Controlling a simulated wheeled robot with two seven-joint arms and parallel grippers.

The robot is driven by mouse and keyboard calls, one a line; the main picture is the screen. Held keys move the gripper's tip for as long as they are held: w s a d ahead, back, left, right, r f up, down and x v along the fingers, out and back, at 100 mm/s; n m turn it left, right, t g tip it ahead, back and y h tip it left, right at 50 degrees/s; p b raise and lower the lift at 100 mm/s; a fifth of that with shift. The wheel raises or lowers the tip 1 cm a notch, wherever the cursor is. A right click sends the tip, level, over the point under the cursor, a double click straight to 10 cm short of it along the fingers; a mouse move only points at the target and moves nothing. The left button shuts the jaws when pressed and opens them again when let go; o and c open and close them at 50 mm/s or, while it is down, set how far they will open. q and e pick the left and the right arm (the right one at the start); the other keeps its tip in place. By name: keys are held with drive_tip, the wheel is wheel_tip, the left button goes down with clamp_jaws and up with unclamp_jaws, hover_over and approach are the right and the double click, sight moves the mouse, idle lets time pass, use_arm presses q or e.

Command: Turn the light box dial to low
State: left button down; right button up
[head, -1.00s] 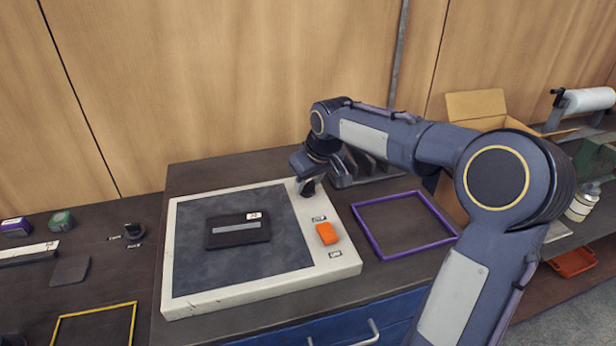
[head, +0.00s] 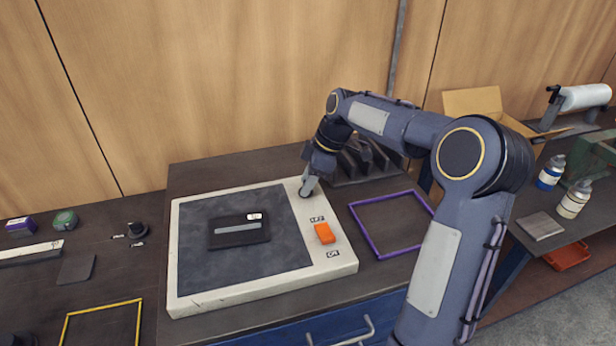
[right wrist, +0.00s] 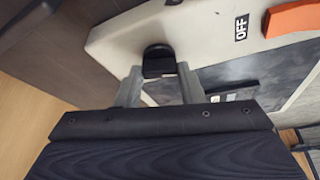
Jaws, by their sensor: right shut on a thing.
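The light box (head: 340,262) is a pale, flat box with a dark panel. Its dial, a black knob, shows in the right wrist view (right wrist: 158,62) on the pale rim. In the head view the dial's spot at the far right corner is mostly hidden by my right gripper (head: 309,188). The two grey fingers of my right gripper, also in the right wrist view (right wrist: 159,83), are closed on the dial, one on each side. I cannot read any dial marking. My left gripper is in no view.
An orange switch (head: 324,233) sits on the light box rim between small labels. A dark case (head: 240,230) lies on the panel. A purple frame (head: 372,247) lies to the right, and dark upright racks (head: 365,160) stand behind.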

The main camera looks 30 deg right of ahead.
drive_tip(key=shift+w+d+n+g+p, duration=0.1)
drive_tip(key=shift+n+g+p, duration=0.5)
drive_tip(key=shift+n, duration=1.4)
drive_tip(key=o, duration=1)
drive_tip(key=v, duration=0.7)
drive_tip(key=shift+d+r+b, duration=0.2)
drive_tip(key=shift+r+b, duration=0.1)
drive_tip(key=shift+r, duration=0.1)
